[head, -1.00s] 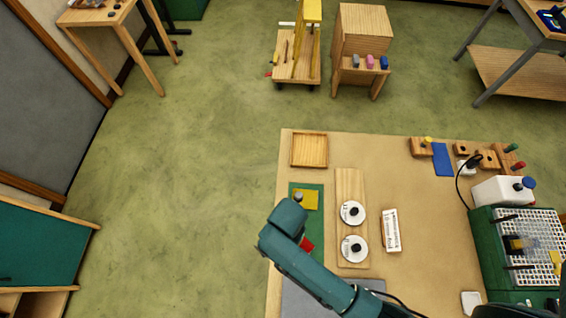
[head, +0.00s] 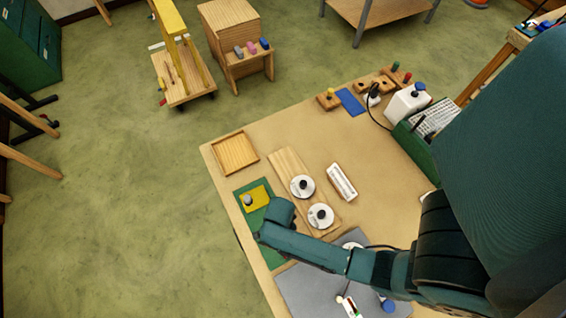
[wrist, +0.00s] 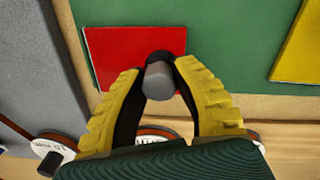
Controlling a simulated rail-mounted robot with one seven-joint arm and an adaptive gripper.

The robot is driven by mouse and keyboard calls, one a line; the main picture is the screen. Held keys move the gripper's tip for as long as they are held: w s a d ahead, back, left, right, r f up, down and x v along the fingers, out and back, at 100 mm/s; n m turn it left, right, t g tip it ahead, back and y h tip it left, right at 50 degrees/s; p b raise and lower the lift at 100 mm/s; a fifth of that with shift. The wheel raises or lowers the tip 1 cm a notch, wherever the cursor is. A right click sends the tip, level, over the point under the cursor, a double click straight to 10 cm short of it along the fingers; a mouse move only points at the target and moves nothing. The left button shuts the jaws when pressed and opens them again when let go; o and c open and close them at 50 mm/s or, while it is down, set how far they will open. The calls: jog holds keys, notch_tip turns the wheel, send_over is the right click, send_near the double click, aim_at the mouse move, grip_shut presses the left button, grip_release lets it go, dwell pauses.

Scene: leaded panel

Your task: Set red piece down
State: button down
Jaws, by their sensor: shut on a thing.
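The red piece (wrist: 115,52) is a flat rectangle with a grey knob (wrist: 158,82). My gripper (wrist: 158,72) is shut on this knob, one yellow finger on each side. In the wrist view the red piece lies over the left edge of the green mat (wrist: 225,40); I cannot tell whether it touches the mat. In the head view my arm hides the red piece and the fingers. The green mat (head: 246,222) also carries a yellow piece (head: 261,194) with a grey knob, apart from the red piece.
A wooden board (head: 287,165) with two white discs (head: 302,187) lies right of the mat. An empty wooden tray (head: 236,153) is beyond it. A white labelled block (head: 342,182) and a blue piece (head: 350,102) lie farther right. A grey mat (head: 305,287) is at the near side.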

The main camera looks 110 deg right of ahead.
jog(key=c, duration=0.9)
grip_release()
jog(key=shift+o, duration=0.2)
notch_tip(320, 180, up, 12)
jog(key=shift+w+d+p, duration=0.15)
jog(key=shift+d+p, duration=0.25)
jog(key=shift+d, duration=0.05)
